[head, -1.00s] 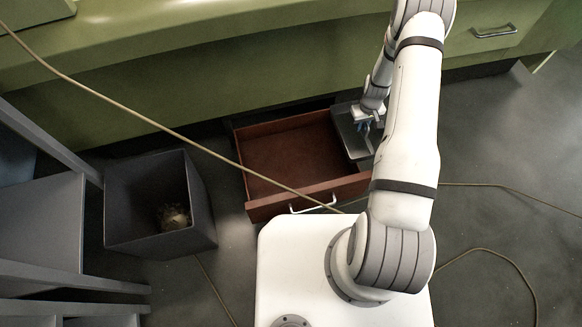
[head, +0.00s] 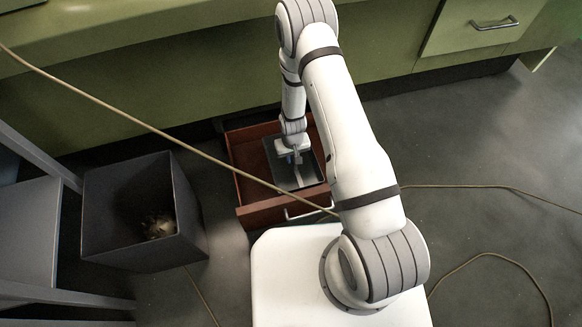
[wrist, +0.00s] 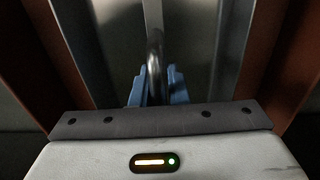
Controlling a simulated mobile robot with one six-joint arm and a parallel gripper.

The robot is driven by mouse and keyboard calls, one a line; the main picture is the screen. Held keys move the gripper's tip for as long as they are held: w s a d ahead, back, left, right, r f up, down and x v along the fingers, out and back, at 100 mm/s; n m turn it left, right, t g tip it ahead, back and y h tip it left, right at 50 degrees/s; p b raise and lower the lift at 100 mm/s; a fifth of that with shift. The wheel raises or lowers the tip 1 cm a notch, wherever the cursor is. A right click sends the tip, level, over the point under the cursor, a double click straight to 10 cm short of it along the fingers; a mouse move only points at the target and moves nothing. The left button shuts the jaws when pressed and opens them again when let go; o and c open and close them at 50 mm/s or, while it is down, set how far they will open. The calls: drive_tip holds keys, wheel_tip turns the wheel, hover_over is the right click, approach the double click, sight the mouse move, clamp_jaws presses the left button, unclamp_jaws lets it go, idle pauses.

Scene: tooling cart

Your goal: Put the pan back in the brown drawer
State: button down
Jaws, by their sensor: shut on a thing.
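The brown drawer (head: 246,185) stands open and low under the green counter, with a metal handle on its front. The dark grey pan (head: 307,172) is over the drawer and appears within its side walls. I cannot tell whether it touches the drawer floor. My gripper (head: 294,158) points down with its blue fingertips shut on the pan's handle. In the wrist view the fingers (wrist: 157,88) close around the dark curved handle of the pan (wrist: 205,45), with brown drawer walls on both sides. My arm hides the drawer's right side in the head view.
A dark open bin (head: 125,222) with a crumpled item inside stands left of the drawer. Grey chair-like furniture (head: 30,230) is at the far left. A tan cable (head: 150,122) crosses the view in front of the drawer. The floor at right is mostly clear.

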sight(291, 178)
wheel_tip(291, 178, down, 6)
drive_tip(key=shift+f+b, duration=0.1)
drive_tip(key=shift+b, duration=1)
drive_tip(key=c, duration=1.8)
unclamp_jaws()
drive_tip(key=shift+c, duration=0.2)
drive_tip(key=o, duration=0.4)
drive_tip(key=shift+o, duration=0.2)
